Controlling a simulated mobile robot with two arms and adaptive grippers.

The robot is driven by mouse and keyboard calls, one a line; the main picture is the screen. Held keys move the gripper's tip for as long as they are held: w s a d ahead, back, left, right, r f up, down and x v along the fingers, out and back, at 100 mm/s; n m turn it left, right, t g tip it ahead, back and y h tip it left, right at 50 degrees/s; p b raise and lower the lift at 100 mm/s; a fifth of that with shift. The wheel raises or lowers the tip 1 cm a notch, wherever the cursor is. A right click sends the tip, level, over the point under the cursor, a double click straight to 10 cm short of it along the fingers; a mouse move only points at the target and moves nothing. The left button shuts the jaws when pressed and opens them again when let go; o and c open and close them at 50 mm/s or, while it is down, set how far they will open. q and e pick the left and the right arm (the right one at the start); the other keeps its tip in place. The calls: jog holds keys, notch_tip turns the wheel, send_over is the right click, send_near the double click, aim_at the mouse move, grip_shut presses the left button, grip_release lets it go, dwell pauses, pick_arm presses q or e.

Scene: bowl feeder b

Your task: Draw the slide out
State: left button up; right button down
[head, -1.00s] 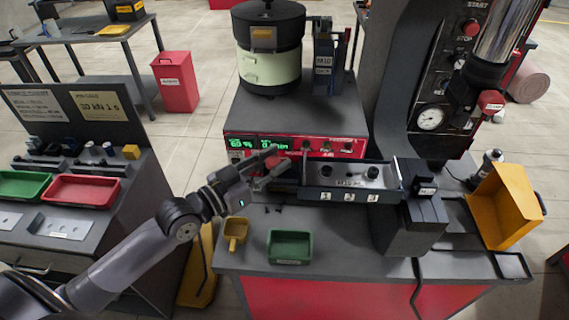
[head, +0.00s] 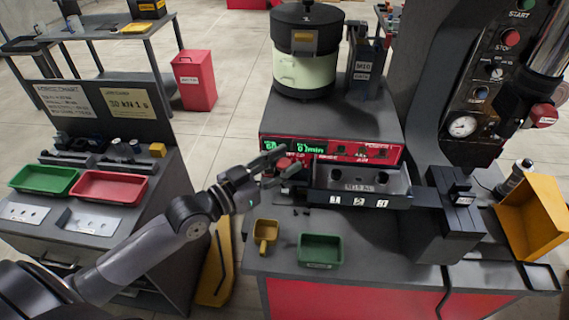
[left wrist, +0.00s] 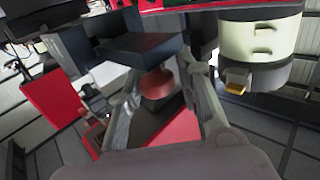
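The slide's red knob (head: 291,163) is at the left end of the dark tray unit (head: 360,200), in front of the feeder's red control panel. My left gripper (head: 284,163) reaches in from the left with its two fingers spread, one on each side of the knob. In the left wrist view the red knob (left wrist: 157,86) sits between the fingers, with gaps showing beside it, so the gripper looks open around it rather than closed on it. How far the slide sits inside its housing is partly hidden by the fingers. My right gripper is not in view.
A yellow scoop (head: 265,233) and a green bin (head: 320,250) stand on the bench below the gripper. The bowl feeder (head: 304,70) stands behind. The black press (head: 440,90) and an orange tray (head: 535,215) are at the right.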

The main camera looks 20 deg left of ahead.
pick_arm(q)
jog(key=shift+o, duration=1.4)
jog(key=shift+a, duration=0.2)
jog(key=shift+o, duration=0.4)
jog(key=shift+d, duration=0.1)
jog(key=shift+s+f, duration=0.1)
jog(key=shift+s, duration=0.25)
jog(key=v, duration=1.1)
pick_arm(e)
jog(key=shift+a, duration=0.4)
pick_arm(q)
jog(key=shift+s+a, duration=0.15)
jog(key=shift+a, duration=0.05)
